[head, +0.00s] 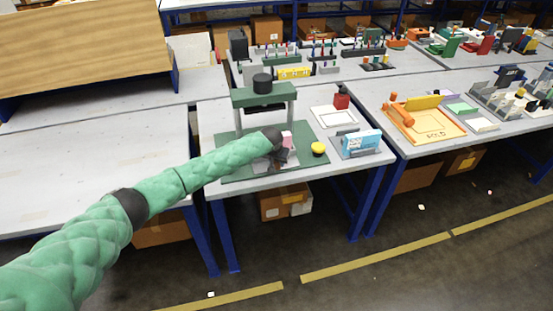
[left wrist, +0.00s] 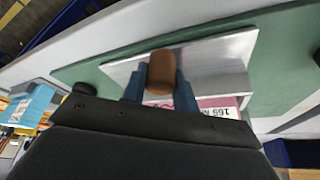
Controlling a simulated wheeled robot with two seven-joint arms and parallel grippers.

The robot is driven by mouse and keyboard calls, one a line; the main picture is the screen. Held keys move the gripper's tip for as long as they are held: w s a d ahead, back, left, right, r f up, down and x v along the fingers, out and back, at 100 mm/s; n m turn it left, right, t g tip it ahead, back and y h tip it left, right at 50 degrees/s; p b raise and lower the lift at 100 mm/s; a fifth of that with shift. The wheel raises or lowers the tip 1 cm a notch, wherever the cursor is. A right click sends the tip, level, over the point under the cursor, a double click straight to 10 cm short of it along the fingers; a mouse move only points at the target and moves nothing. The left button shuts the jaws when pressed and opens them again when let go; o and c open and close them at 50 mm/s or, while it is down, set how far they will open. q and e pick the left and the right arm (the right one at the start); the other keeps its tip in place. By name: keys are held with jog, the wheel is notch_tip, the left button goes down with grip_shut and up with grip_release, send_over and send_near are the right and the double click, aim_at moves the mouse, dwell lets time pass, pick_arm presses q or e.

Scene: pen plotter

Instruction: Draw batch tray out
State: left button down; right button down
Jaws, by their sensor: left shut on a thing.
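The pen plotter (head: 264,100) stands on a green base plate (head: 238,174) on the middle table, with a green bridge and a black knob on top. In the left wrist view a bright metal plate (left wrist: 222,55), apparently the batch tray, lies over the green base. A brown handle (left wrist: 161,68) stands out at its near side. My left gripper (left wrist: 158,88) is shut on this handle, a blue finger on each side. A pink piece with a printed label (left wrist: 218,104) lies beside it. In the head view my left gripper (head: 283,153) hides most of the tray. My right gripper is not in view.
A yellow button (head: 318,148) sits on the base's right side. A blue and white box in a grey holder (head: 361,143) and a white framed tray (head: 334,117) stand further right. The table at left (head: 90,165) is bare. Cartons lie below.

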aim_at(277, 163)
pick_arm(q)
jog(key=shift+s+d, duration=0.1)
jog(key=shift+s, duration=0.15)
jog(key=shift+s+f, duration=0.1)
jog(key=c, duration=1.1)
grip_release()
jog(key=shift+s+r, duration=0.1)
jog(key=shift+r, duration=0.2)
jog(key=shift+b+v, duration=0.7)
jog(key=shift+v, duration=0.4)
jog(key=shift+b+v, duration=0.7)
jog(key=shift+v, duration=1.95)
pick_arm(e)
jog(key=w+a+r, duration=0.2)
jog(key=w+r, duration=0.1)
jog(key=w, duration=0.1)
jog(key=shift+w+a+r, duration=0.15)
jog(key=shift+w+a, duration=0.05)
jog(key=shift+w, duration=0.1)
